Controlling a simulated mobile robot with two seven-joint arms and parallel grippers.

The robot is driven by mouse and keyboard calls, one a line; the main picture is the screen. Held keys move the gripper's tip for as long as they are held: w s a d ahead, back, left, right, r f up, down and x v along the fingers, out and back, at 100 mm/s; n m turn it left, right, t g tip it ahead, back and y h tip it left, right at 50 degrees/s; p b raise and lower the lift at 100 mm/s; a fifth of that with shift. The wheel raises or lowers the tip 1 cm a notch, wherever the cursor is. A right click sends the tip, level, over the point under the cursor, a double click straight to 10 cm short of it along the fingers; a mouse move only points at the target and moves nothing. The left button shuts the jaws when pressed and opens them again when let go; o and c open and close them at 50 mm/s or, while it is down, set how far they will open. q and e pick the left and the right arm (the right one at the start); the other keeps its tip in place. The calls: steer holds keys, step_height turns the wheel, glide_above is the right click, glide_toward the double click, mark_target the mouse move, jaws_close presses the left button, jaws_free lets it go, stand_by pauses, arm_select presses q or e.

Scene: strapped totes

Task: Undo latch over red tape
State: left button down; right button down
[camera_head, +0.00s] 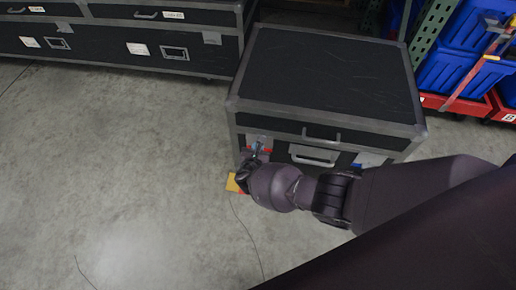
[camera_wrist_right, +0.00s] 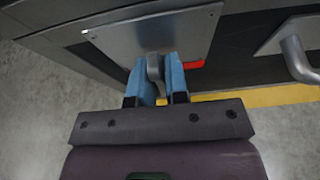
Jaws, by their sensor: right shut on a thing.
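A black case with grey edges (camera_head: 325,75) stands on the floor. On its front left is a metal latch plate (camera_wrist_right: 150,38), with a piece of red tape (camera_wrist_right: 195,65) at its edge; the red tape also shows in the head view (camera_head: 267,149). A grey latch lever (camera_wrist_right: 154,66) stands out from the plate. My right gripper (camera_wrist_right: 161,85) has its blue fingers shut on this lever, one on each side; in the head view the gripper (camera_head: 258,150) is at the case's front left. Part of the lever is hidden between the fingers. My left gripper is out of view.
The case front has a handle (camera_head: 314,155) in the middle and a blue mark (camera_head: 369,160) at right. A yellow floor marking (camera_head: 233,184) lies below. Another long black case (camera_head: 120,45) stands back left, blue bins (camera_head: 455,75) back right.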

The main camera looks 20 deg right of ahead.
stand_by(0.3)
steer(key=c, duration=1.2)
jaws_free()
steer(key=shift+c, duration=0.2)
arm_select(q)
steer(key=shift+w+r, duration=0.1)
